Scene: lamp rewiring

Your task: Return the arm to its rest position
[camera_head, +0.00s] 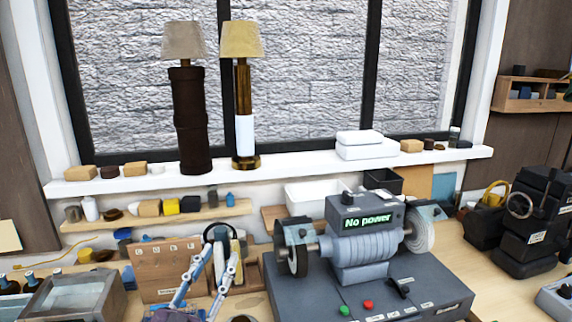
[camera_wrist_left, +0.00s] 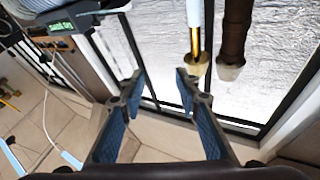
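My left gripper (camera_head: 221,254) shows at the bottom of the head view, in front of a wooden box and below the window sill. In the left wrist view my left gripper (camera_wrist_left: 160,80) has its two blue-padded fingers apart, with nothing between them. A brass lamp with a white sleeve (camera_head: 244,134) and a dark brown lamp (camera_head: 190,120) stand upright on the sill, beyond the gripper. Both show upside down in the wrist view, the brass lamp (camera_wrist_left: 195,40) and the brown lamp (camera_wrist_left: 234,40). My right gripper is in neither view.
A grey double-wheel machine (camera_head: 365,245) with a "No power" display stands right of the gripper. The wooden box (camera_head: 165,268) and a glass-topped case (camera_head: 75,297) sit to the left. The window sill (camera_head: 300,163) carries folded white cloths (camera_head: 365,150) and small blocks.

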